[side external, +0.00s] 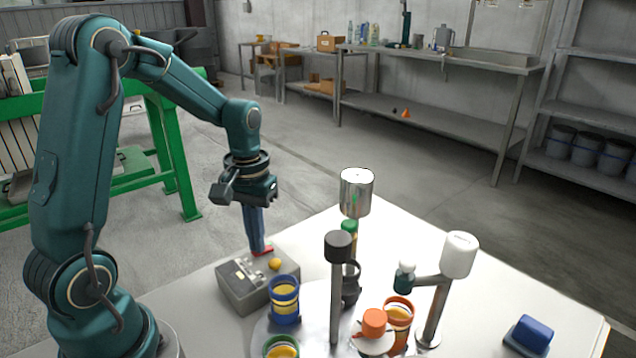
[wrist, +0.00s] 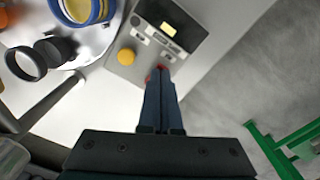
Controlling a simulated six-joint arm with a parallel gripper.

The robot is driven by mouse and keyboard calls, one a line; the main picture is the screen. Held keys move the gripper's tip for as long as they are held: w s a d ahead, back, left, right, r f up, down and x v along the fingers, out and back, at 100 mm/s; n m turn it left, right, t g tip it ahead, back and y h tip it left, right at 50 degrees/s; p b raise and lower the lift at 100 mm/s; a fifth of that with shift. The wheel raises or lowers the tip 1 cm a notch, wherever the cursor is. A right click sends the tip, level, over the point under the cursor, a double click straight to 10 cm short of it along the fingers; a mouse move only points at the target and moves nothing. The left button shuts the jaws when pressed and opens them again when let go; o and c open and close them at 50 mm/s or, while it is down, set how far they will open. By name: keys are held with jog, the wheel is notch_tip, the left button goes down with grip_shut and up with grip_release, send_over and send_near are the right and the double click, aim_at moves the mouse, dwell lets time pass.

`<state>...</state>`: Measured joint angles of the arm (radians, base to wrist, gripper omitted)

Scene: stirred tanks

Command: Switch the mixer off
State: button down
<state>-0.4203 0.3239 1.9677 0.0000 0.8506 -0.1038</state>
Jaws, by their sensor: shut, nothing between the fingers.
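A grey control box (side external: 243,297) stands on the white table, with a yellow round knob (side external: 275,264) and small white switches on top. In the wrist view the box (wrist: 143,48) shows a dark panel with a lit yellow display (wrist: 168,29), and the yellow knob (wrist: 126,56) is left of my fingertips. My gripper (side external: 258,250) points down, shut and empty, with its tips at a red part (side external: 264,251) of the box. The red part (wrist: 161,67) is mostly hidden by the fingers; I cannot tell whether they touch it. Mixer heads are silver (side external: 356,200), black (side external: 338,246) and white (side external: 459,256).
A blue cup (side external: 285,309) with yellow contents stands close to the box. An orange cup (side external: 399,313), an orange-topped item (side external: 375,322) and a green-rimmed cup (side external: 282,350) stand nearby. A blue block (side external: 533,333) lies at the right. The table's back right is clear.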

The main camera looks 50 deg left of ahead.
jog(key=shift+f, duration=0.15)
jog(key=shift+r, duration=3.5)
jog(key=s+d+r+m+t, duration=0.2)
jog(key=d+r+t, duration=0.1)
jog(key=d+r, duration=0.25)
jog(key=s+d+f+m+t, duration=0.2)
jog(key=s+d+m, duration=0.2)
jog(key=s, duration=0.3)
jog(key=shift+d+f+t, duration=0.2)
jog(key=shift+d+t, duration=0.1)
jog(key=shift+d, duration=0.35)
